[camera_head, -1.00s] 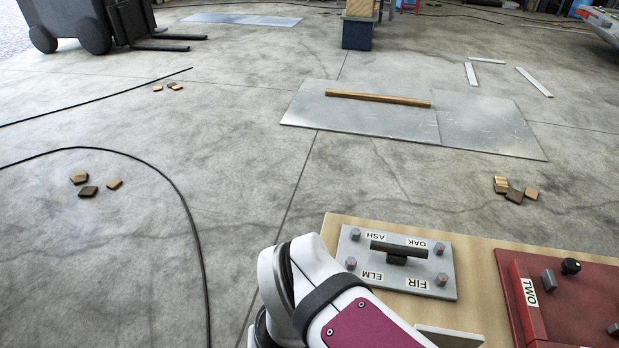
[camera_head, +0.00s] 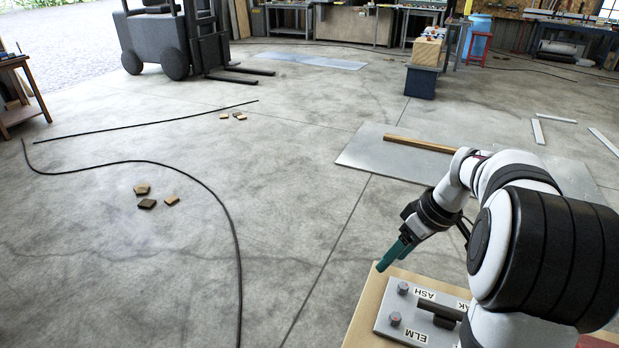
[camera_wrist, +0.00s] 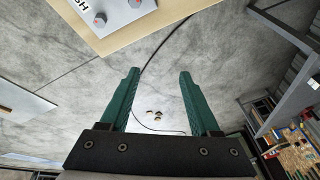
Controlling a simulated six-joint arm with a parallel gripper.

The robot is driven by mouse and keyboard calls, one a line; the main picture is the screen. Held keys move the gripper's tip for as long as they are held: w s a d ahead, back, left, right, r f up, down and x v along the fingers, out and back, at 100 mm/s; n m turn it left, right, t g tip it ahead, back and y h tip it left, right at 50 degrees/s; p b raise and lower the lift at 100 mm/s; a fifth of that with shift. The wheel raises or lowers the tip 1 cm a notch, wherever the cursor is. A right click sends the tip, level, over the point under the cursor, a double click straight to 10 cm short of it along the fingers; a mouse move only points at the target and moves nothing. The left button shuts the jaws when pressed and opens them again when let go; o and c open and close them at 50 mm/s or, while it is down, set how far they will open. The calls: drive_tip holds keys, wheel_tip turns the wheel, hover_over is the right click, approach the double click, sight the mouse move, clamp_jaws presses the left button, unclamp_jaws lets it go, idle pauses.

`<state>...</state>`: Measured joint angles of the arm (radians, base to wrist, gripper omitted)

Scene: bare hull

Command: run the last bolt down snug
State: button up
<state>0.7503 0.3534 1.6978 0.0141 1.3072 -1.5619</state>
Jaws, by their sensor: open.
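A grey plate (camera_head: 383,325) with a dark bar handle (camera_head: 440,310) lies on a wooden board (camera_head: 366,308) at the bottom right of the head view. The ASH bolt (camera_head: 402,288) and ELM bolt (camera_head: 395,319) stand at its left side. My arm hides the FIR corner and most of the OAK corner. I cannot tell how far any bolt is seated. My gripper (camera_head: 386,267) is above the board's far left edge, apart from the bolts, pointing down and left. In the wrist view my gripper (camera_wrist: 158,75) is open and empty; two bolts (camera_wrist: 100,20) show at the top.
Black cable (camera_head: 215,200) and wood scraps (camera_head: 147,203) lie on the concrete floor to the left. A metal sheet (camera_head: 360,155) with a wooden strip (camera_head: 415,143) lies beyond the board. A forklift (camera_head: 170,40) stands far back. The air left of my gripper is clear.

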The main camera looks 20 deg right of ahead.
sight(404, 285)
drive_tip(key=d+f+n+t, duration=0.1)
drive_tip(key=d+f+n, duration=0.3)
drive_tip(key=d, duration=0.9)
drive_tip(key=shift+m, duration=0.6)
drive_tip(key=x, duration=1.6)
drive_tip(key=shift+s+d+f, duration=0.15)
drive_tip(key=shift+s+f, duration=0.15)
drive_tip(key=shift+f, duration=0.05)
clamp_jaws()
